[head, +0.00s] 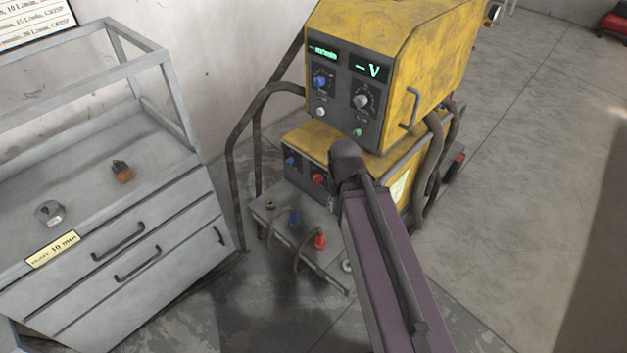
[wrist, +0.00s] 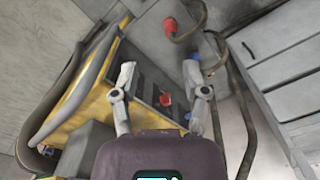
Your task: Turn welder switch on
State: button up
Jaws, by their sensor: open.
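The welder (head: 410,60) is a worn yellow upper unit on a yellow lower box. The upper display is lit green. The fingers point toward the front panel. I cannot tell whether they touch it. In the head view my wrist hides the fingers and part of the lower box.
A grey shelf at the welder's foot holds a red plug (head: 320,241) and a blue plug (head: 294,218) with cables. Thick hoses (head: 238,130) hang beside the welder. A grey drawer cabinet (head: 120,245) stands at left.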

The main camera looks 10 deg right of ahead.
jog(key=shift+a, duration=0.5)
jog(key=shift+a, duration=0.1)
jog(key=w+f+n+t+h+b, duration=0.2)
jog(key=w+f+n+h+b, duration=0.7)
jog(key=w+f+n+b, duration=0.85)
jog(key=w+a+f+n+t+h+b, duration=0.1)
jog(key=w+a+n+t+h+b, duration=0.1)
jog(key=a+b, duration=0.4)
jog(key=w+a+f+n+t+h+b, duration=0.2)
jog(key=a+b, duration=0.5)
jog(key=b, duration=0.9)
jog(key=w+n+t+h, duration=0.1)
jog(key=n+h, duration=0.1)
jog(key=h, duration=0.1)
jog(key=shift+w+a+f+t, duration=0.2)
jog(key=shift+w+t, duration=0.05)
jog(key=shift+t, duration=0.15)
